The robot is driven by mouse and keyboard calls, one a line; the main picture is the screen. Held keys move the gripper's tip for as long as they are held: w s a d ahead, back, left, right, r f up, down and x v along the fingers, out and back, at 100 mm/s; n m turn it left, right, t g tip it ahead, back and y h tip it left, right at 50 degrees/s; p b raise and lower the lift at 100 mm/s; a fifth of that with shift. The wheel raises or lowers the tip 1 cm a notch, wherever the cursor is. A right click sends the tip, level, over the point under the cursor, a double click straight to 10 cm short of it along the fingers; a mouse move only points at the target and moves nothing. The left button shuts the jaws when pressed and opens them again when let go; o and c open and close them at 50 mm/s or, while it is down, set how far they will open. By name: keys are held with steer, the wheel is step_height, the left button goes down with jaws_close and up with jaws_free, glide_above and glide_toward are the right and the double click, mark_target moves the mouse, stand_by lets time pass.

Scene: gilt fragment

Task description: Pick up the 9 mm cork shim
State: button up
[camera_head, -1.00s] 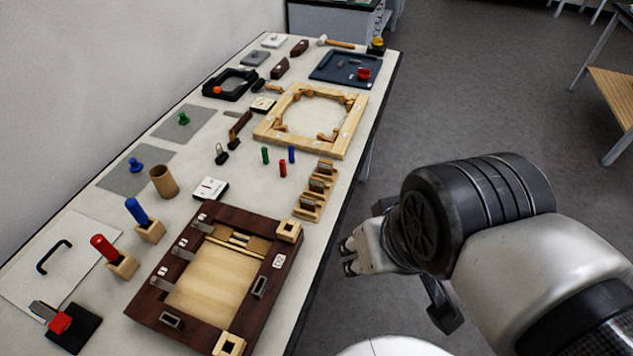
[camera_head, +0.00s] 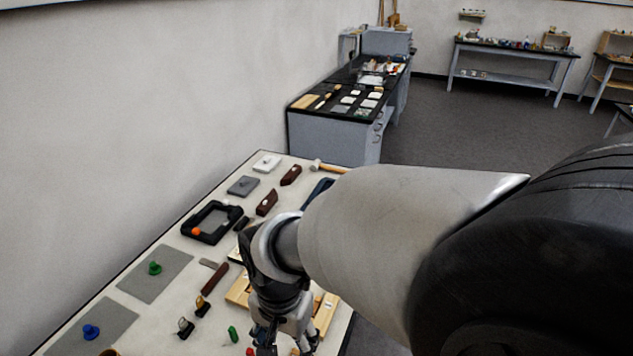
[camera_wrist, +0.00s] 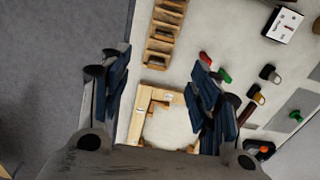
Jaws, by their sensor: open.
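I cannot make out a piece that is clearly the 9 mm cork shim. A slotted wooden rack (camera_wrist: 157,45) holds several small brownish pieces at the top of the wrist view, and their sizes cannot be read. My gripper (camera_wrist: 160,95) is open and empty, its dark blue fingers spread wide above the table's edge, with the rack farther up between them. In the head view my gripper (camera_head: 284,338) hangs over the table near the light wooden frame, partly cut off by the lower edge. The rack is not visible in the head view.
The light wooden frame (camera_wrist: 140,115) lies below the fingers in the wrist view. A red peg (camera_wrist: 205,58) and a green peg (camera_wrist: 224,76) are beside the right finger. A black tray (camera_head: 186,228) and grey mats (camera_head: 155,272) lie along the wall side. Floor is left of the table in the wrist view.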

steer(key=f+b, duration=0.1)
steer(key=f, duration=0.3)
steer(key=f+b, duration=0.1)
steer(key=f, duration=0.3)
steer(key=f+b, duration=0.2)
steer(key=f, duration=0.2)
steer(key=shift+a+f, duration=0.15)
steer(key=shift+a, duration=0.2)
steer(key=f+b, duration=0.1)
steer(key=f, duration=0.1)
steer(key=f+b, duration=0.1)
steer(key=f, duration=0.2)
steer(key=shift+w+a+f+b, duration=0.2)
steer(key=shift+w+f+b, duration=0.05)
steer(key=shift+f+b, duration=0.15)
steer(key=shift+r, duration=0.15)
steer(key=shift+c, duration=0.3)
jaws_close()
